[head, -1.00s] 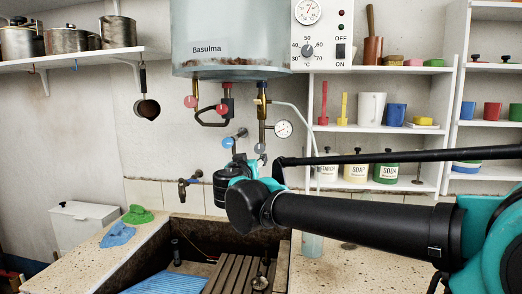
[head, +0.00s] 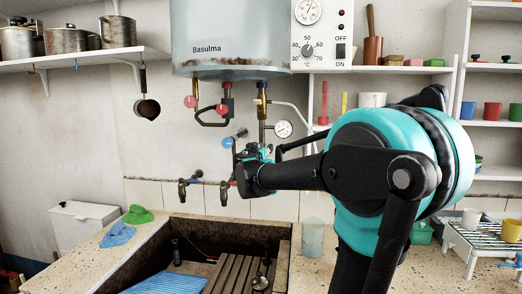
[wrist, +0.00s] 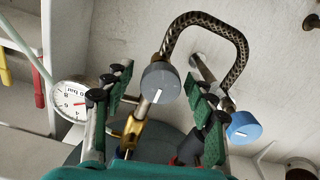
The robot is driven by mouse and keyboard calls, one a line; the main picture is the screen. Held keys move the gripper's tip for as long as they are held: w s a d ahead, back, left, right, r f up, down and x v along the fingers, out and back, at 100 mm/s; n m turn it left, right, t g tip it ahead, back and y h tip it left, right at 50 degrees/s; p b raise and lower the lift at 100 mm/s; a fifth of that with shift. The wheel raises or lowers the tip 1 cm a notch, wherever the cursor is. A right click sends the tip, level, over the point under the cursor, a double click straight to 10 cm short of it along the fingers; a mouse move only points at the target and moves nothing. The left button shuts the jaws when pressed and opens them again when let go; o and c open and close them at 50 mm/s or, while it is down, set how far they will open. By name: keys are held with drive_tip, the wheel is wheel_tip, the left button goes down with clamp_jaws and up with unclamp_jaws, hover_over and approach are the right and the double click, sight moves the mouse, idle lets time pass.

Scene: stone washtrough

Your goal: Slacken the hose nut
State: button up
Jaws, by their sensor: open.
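In the wrist view a braided hose (wrist: 208,18) loops from a brass pipe (wrist: 133,135) to a wall valve with a blue knob (wrist: 243,127). No contact shows. In the head view my gripper (head: 243,160) is below the boiler pipes and largely hides the hose.
The boiler (head: 230,38) hangs above, with a red knob (head: 190,102) and a pressure gauge (head: 283,129), also in the wrist view (wrist: 74,100). Taps (head: 183,190) are on the wall over the trough (head: 130,270). A clear tumbler (head: 312,238) stands on the right ledge.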

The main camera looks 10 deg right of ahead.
drive_tip(key=shift+w+d, duration=0.15)
drive_tip(key=shift+w, duration=0.2)
drive_tip(key=c, duration=1.2)
drive_tip(key=shift+o, duration=0.2)
